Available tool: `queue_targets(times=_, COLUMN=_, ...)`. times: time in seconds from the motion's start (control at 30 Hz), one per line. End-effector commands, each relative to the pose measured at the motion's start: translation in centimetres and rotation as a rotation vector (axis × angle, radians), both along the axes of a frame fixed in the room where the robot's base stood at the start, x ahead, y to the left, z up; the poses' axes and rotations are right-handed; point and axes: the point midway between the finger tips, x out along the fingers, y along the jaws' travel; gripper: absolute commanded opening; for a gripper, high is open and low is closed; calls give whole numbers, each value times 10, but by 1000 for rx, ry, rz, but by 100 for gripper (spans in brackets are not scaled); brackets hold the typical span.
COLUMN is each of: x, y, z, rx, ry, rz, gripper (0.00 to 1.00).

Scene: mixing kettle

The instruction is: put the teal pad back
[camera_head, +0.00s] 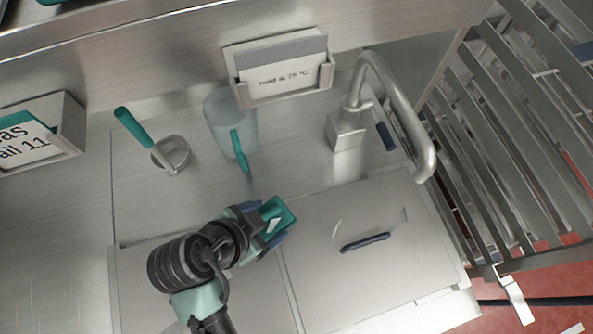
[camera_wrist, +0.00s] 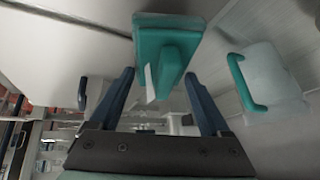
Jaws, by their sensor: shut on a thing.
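The teal pad (camera_head: 281,214) is a teal block with a white patch on its side. It is held in my gripper (camera_head: 264,224), above the seam of the pale counter covers. In the wrist view the teal pad (camera_wrist: 160,42) sits between the dark blue fingertips of my gripper (camera_wrist: 158,76), with a white flap on its near side. The fingers are shut on it. The pad's far side and underside are hidden.
A card holder (camera_head: 284,92) is on the back wall, another (camera_head: 70,125) at left. A tap (camera_head: 347,130) stands right; a dark handle (camera_head: 365,242) lies on the cover.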

Motion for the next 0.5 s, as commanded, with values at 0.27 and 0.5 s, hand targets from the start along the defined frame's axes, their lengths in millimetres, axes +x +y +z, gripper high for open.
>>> queue_targets(times=0.27, x=-17, y=9, z=6, rx=2, ry=-3, rz=-321, gripper=29)
queue_targets(times=0.5, x=6, y=-2, z=12, rx=2, ry=-2, rz=-375, gripper=29)
